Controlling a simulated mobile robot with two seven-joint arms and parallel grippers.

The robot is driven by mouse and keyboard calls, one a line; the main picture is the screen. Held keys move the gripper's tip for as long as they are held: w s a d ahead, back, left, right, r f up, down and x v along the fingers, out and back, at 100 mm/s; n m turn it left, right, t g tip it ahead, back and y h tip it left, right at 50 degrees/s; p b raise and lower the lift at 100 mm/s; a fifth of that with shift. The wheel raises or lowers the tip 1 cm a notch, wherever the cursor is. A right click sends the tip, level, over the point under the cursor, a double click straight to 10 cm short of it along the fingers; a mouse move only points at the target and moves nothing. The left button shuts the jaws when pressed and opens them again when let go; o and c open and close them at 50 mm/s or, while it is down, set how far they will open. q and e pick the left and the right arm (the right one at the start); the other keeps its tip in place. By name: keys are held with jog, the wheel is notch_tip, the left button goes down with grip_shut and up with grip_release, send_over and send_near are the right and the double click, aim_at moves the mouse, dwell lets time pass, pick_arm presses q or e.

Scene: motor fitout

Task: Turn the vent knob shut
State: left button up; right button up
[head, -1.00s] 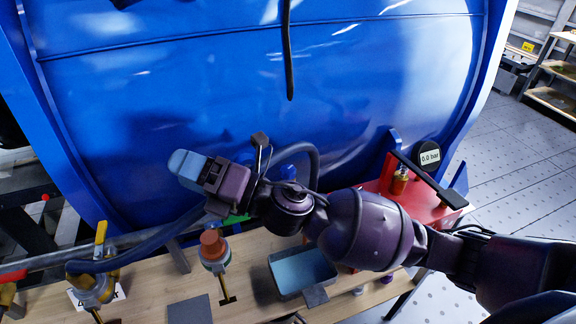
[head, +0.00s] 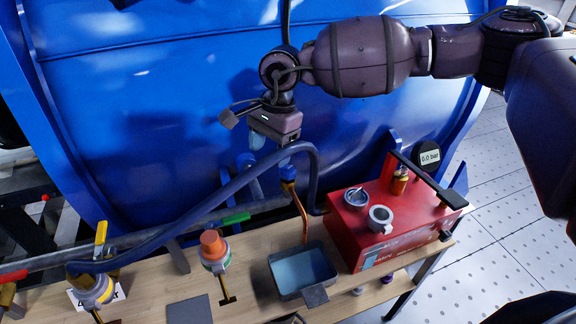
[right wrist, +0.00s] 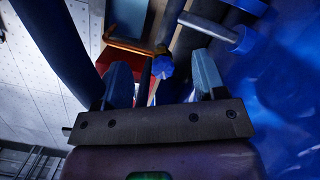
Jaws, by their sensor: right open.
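A small blue knob (head: 287,164) sits on a brass fitting with a copper-coloured tube at the foot of the blue tank; I take it to be the vent knob. In the right wrist view the blue knob (right wrist: 162,67) shows between and beyond my fingertips. My right gripper (head: 262,138) points down just above the knob in the head view. In the right wrist view my right gripper (right wrist: 161,62) is open with nothing between its blue fingers, apart from the knob as far as I can tell. My left gripper is not in view.
A dark blue hose (head: 230,190) arches close to the knob. A red box (head: 360,238) with a 0.0 bar gauge (head: 429,157) stands to the right. The wooden bench (head: 240,308) holds a blue-grey tray (head: 282,290) and an orange-capped valve (head: 212,243). The blue tank (head: 180,130) rises behind.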

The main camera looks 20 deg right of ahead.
jog(key=h, duration=0.2)
send_near(288, 169)
jog(key=shift+t, duration=0.3)
jog(key=f, duration=0.9)
jog(key=shift+s+a+f, duration=0.1)
jog(key=shift+s+f, duration=0.05)
jog(key=shift+s, duration=0.05)
jog(key=shift+c, duration=0.7)
jog(key=c, duration=0.8)
